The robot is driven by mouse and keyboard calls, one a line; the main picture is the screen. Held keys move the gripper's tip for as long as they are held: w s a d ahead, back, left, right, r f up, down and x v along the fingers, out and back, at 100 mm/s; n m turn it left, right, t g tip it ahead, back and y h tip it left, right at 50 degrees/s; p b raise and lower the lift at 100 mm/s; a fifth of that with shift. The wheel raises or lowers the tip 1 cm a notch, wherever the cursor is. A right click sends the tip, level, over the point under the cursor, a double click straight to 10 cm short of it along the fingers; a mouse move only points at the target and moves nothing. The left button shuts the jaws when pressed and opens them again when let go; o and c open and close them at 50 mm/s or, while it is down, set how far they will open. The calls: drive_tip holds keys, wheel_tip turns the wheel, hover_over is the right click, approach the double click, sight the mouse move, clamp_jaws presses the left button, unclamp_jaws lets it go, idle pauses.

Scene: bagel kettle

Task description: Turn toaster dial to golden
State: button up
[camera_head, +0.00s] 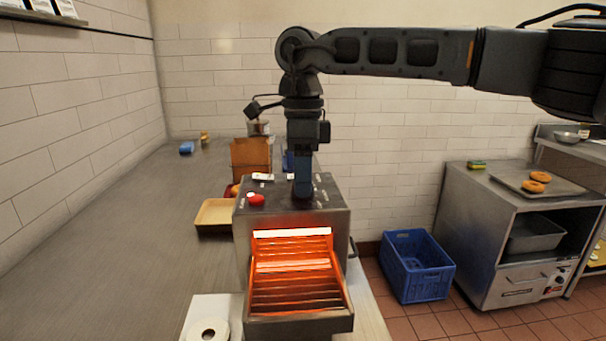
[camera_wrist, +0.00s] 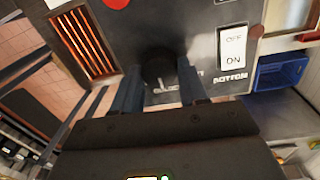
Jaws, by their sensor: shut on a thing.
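The steel toaster (camera_head: 341,228) stands on the counter with its front opening glowing orange. My gripper (camera_head: 302,192) points straight down onto its dark top panel. In the wrist view my gripper (camera_wrist: 160,82) has its two blue-grey fingers on either side of a round black dial (camera_wrist: 158,67), shut on it. Lettering beside the dial is partly covered, so I cannot read its setting. A red button (camera_head: 256,199) is on the top panel to the left. A white OFF/ON switch (camera_wrist: 233,48) lies to the right of the dial in the wrist view.
A beige tray (camera_head: 203,230) and a brown box (camera_head: 238,150) are left of and behind the toaster. A white plate (camera_head: 196,335) is in front. A blue crate (camera_head: 419,284) stands on the floor to the right. The left counter is mostly clear.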

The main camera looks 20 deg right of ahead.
idle(0.5)
drive_tip(key=o, duration=1.1)
drive_tip(key=shift+c, duration=0.2)
drive_tip(key=shift+w+r+b, duration=0.15)
drive_tip(key=shift+r, duration=1.8)
drive_tip(key=shift+w+r+b, duration=0.15)
drive_tip(key=shift+r, duration=1.8)
